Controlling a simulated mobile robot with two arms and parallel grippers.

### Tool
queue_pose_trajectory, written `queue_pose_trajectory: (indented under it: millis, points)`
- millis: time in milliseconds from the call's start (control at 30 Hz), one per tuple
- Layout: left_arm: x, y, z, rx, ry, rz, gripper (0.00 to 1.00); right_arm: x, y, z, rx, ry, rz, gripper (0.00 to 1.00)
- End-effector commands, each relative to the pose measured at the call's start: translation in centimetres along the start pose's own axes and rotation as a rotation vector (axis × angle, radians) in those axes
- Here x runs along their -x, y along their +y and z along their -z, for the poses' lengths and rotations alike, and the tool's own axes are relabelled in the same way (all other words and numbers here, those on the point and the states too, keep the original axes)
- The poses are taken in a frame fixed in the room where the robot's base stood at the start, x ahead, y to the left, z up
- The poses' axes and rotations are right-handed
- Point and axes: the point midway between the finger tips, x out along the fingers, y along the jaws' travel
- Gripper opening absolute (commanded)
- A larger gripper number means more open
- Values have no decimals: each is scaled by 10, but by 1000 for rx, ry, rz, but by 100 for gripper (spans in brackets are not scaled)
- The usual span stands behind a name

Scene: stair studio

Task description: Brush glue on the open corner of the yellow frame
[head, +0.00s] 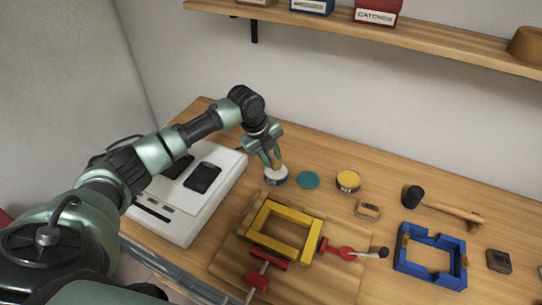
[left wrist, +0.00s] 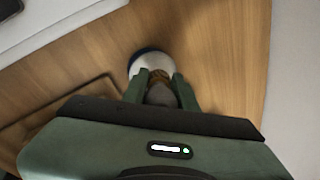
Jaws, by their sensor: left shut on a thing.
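The yellow frame (head: 264,239) lies on a wooden board (head: 227,262) between red clamps; I cannot make out which corner is open. A small white and blue pot (head: 276,180) stands behind it, and it also shows in the left wrist view (left wrist: 137,63). My left gripper (head: 271,158) points down over this pot, shut on a slim brown thing, likely the glue brush (head: 277,165). In the left wrist view the brush (left wrist: 158,78) sits between the fingertips (left wrist: 160,90), over the pot. Its lower end is hidden. My right gripper is out of view.
A white machine (head: 170,222) with a dark phone-like thing is at left. A teal disc (head: 308,179), a yellow-topped tin (head: 348,181), a mallet (head: 440,205) and a blue frame (head: 430,270) lie to the right. Red clamps (head: 340,252) stick out beside the yellow frame. A shelf (head: 440,48) hangs above.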

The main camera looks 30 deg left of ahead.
Motion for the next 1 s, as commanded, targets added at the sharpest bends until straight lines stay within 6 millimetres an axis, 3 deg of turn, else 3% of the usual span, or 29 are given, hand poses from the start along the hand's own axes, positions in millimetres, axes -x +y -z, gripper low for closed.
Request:
queue_pose_trajectory:
  millis: [1000]
  points:
    - [-12, 4, 0, 0, 0, 0, 0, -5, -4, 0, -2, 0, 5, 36]
